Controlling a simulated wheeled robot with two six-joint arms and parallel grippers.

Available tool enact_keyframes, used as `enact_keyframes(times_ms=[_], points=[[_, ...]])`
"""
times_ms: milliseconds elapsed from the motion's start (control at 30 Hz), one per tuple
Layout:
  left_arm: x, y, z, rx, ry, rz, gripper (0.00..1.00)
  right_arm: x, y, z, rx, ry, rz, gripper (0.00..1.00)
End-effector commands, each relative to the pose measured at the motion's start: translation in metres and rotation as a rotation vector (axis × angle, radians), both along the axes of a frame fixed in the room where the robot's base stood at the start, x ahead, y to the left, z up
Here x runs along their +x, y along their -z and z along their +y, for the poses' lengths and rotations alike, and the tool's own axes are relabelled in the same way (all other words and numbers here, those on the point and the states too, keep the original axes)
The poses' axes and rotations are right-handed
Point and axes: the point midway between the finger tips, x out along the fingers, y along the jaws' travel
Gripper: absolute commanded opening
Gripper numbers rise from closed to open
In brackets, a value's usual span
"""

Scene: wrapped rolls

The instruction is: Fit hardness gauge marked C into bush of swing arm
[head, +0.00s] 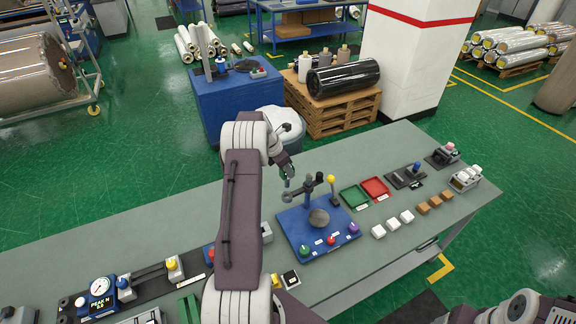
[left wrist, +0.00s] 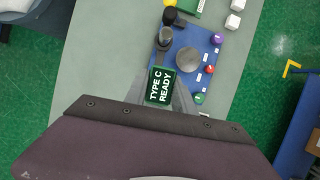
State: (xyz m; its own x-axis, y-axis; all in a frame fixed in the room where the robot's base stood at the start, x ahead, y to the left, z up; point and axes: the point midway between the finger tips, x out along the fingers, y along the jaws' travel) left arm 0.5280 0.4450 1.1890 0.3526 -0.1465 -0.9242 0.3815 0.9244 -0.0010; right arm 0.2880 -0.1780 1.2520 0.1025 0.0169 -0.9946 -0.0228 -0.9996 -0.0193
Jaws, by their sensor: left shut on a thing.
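My left gripper (head: 286,165) is shut on the hardness gauge, whose dark green face reads "TYPE C READY" in the left wrist view (left wrist: 160,86). The gauge's lower end (head: 287,182) shows in the head view, close above the bush (head: 287,197) at the end of the black swing arm (head: 301,190). Whether they touch is unclear. The swing arm is on a post on the blue stand (head: 290,235), which has a round grey plate (head: 318,217). The stand also shows in the left wrist view (left wrist: 205,45). My right gripper is not in view.
A yellow-knobbed lever (head: 332,181) stands behind the plate. Green, red and purple knobs line the stand's front. Green (head: 354,197) and red (head: 375,188) trays and several white and brown blocks lie to the right on the grey table (head: 350,260). A dial gauge (head: 100,287) sits at left.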

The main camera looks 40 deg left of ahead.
Motion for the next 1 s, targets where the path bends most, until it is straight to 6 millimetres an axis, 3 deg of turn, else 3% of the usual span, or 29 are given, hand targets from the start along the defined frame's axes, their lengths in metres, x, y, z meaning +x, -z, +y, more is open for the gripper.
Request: enact_keyframes(times_ms=[500, 1000], points=[[0.000, -0.002, 0.000, -0.001, -0.001, -0.001, 0.00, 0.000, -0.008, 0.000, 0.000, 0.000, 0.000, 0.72], [0.000, 0.049, 0.000, 0.001, 0.000, 0.000, 0.00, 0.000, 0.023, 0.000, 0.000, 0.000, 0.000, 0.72]])
